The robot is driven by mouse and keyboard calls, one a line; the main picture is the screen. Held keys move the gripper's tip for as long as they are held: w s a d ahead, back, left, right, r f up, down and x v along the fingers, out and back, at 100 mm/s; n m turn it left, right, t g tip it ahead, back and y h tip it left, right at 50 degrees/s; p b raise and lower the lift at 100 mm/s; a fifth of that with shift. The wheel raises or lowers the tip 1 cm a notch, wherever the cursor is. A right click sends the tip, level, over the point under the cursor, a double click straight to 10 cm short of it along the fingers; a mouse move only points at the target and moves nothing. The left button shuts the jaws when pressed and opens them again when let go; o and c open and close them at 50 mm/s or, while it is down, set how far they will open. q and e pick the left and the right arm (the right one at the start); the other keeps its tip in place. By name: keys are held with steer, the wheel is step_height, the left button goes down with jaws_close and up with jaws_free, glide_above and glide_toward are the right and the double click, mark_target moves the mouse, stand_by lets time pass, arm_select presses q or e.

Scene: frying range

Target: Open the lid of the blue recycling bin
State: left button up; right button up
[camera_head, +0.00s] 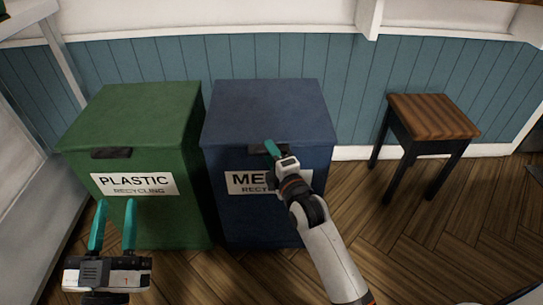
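The blue recycling bin (225,185) stands in the middle of the camera_head view, with a white label on its front partly hidden by my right arm. Its lid (268,108) lies flat and closed on top. A dark handle shows at the lid's front edge. My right gripper (271,148) is at this handle, with a teal finger against or just in front of the edge; I cannot tell whether it touches. Its other finger is hidden. My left gripper (113,226) is open and empty, in front of the green bin.
A green bin (170,215) labelled plastic recycling stands close on the left, its lid closed. A wooden-topped stool (432,115) stands to the right. A blue panelled wall (350,90) is behind the bins.

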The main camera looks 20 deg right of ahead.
jaws_close()
stand_by(0.4)
